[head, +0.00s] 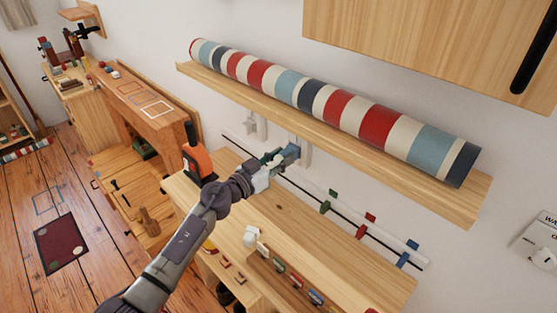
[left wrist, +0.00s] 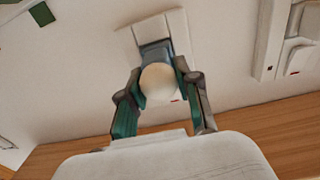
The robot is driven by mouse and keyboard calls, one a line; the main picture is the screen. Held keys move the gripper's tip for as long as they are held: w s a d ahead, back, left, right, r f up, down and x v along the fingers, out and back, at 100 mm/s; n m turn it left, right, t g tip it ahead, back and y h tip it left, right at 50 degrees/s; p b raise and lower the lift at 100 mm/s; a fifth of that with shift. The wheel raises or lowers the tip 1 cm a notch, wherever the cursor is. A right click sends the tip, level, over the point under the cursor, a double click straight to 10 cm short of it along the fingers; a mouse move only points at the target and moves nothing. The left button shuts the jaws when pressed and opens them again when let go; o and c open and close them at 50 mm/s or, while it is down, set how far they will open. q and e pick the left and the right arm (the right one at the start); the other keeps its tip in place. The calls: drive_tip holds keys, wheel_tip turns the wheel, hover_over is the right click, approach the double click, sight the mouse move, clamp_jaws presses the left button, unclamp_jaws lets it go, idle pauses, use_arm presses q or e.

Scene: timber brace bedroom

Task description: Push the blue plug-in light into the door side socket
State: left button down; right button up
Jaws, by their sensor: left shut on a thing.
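My left gripper (head: 276,160) reaches to the wall beneath the long shelf. It is shut on the blue plug-in light (head: 291,153). In the left wrist view, the light's pale round globe (left wrist: 160,82) sits between the two fingers, with its blue body (left wrist: 154,51) beyond. A white socket plate (head: 305,153) is directly behind the light; it also shows in the left wrist view (left wrist: 146,33). The light appears against the plate, but I cannot tell how deep it sits. A second white wall fitting (head: 256,126) is farther left. My right gripper is not in view.
A wooden shelf (head: 440,203) with a striped roll (head: 335,112) overhangs the sockets. An orange and black tool (head: 197,160) stands left of my arm. A rail with coloured clips (head: 368,220) runs right. A white block (head: 251,236) is on the bench below.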

use_arm(q)
drive_tip(key=shift+w+d, duration=0.45)
drive_tip(key=shift+d, duration=0.05)
drive_tip(key=c, duration=0.7)
unclamp_jaws()
drive_tip(key=shift+s+a, duration=0.1)
drive_tip(key=shift+s+a, duration=0.15)
drive_tip(key=shift+a, duration=0.05)
drive_tip(key=v, duration=1.1)
drive_tip(key=shift+s+a, duration=0.1)
drive_tip(key=shift+a, duration=0.05)
